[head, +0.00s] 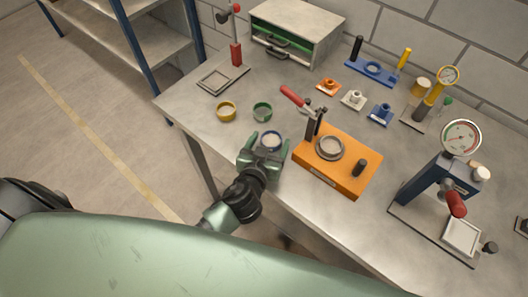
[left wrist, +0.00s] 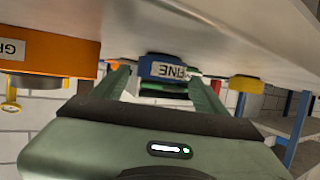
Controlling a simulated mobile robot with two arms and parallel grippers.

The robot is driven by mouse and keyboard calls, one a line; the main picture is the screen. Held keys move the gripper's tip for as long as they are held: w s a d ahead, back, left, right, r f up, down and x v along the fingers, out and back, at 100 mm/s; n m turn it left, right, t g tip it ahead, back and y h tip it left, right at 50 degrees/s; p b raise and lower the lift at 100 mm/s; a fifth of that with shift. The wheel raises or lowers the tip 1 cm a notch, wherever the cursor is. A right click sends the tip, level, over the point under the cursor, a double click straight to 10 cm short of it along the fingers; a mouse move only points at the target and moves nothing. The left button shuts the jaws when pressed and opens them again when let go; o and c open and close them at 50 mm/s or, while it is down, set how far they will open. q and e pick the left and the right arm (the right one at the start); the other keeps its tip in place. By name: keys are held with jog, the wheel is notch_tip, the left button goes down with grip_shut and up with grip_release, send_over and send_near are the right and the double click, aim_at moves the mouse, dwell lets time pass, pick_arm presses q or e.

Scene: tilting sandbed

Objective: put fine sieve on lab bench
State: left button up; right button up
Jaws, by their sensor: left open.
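The fine sieve (head: 271,141) is a small blue ring with a pale inside. It stands on the lab bench (head: 225,144) near the front edge, left of the orange fixture. In the left wrist view, which looks upside down, its blue side (left wrist: 162,69) carries a label reading FINE and appears to touch the bench top. My left gripper (head: 262,143) is open, with one finger on each side of the sieve. In the left wrist view the fingers (left wrist: 165,85) have gaps to the sieve. My right gripper is not in view.
A yellow ring (head: 226,112) and a green ring (head: 262,112) stand behind the sieve. The orange fixture (head: 345,175) with a red-handled clamp is close on the right. A dial press (head: 440,185) stands further right. Bare bench lies left of the gripper.

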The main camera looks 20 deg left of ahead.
pick_arm(q)
jog(key=b+v, duration=0.2)
jog(key=v, duration=0.8)
jog(key=shift+s+f, duration=0.1)
jog(key=shift+f, duration=0.05)
jog(key=shift+b+v, duration=0.4)
jog(key=shift+v, duration=0.4)
